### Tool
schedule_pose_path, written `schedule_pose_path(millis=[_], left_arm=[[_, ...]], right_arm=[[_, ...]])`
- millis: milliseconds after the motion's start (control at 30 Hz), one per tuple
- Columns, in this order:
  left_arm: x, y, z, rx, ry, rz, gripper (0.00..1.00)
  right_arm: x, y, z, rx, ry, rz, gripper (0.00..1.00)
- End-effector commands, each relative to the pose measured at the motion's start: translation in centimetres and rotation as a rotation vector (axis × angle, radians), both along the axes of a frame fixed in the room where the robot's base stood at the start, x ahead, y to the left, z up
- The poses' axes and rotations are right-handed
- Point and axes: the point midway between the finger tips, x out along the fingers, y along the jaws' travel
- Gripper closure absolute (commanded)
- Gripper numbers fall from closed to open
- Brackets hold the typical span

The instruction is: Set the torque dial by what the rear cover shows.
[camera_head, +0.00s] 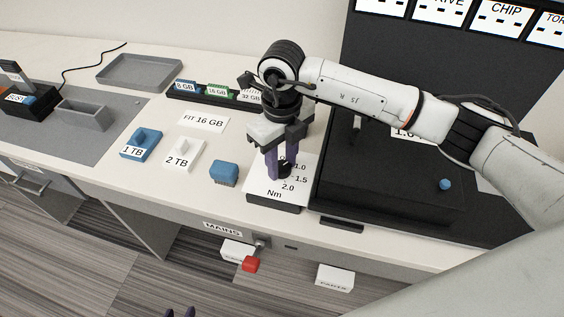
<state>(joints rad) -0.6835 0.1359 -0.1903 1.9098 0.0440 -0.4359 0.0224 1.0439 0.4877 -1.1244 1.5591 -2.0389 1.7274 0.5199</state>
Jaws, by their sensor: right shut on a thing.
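The gripper hides part of the scale, and I cannot tell where the knob points. A white label (403,133) behind my right arm reads "1.0", the rest hidden; I cannot tell whether it is on the rear cover. Only the purple fingertips of my left gripper (179,312) show at the bottom edge, apart and empty.
A black case (385,190) with a blue knob (445,184) stands right of the dial. Left of it are a blue block (224,173), "2 TB" (184,155) and "1 TB" (141,144) pieces and a "FIT 16 GB" card (204,122). A red switch (250,264) juts out below.

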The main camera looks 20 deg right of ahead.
Motion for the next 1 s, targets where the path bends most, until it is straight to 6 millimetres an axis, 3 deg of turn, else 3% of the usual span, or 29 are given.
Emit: schedule_pose_path(millis=[400, 1000], left_arm=[[-0.21, -0.01, -0.72, 0.000, 0.004, -0.001, 0.69], [-0.26, -0.02, -0.82, 0.000, 0.006, 0.000, 0.69]], right_arm=[[0.06, -0.01, 0.08, 0.001, -0.002, -0.248, 0.91], [0.11, -0.02, 0.16, 0.001, -0.003, -0.307, 0.91]])
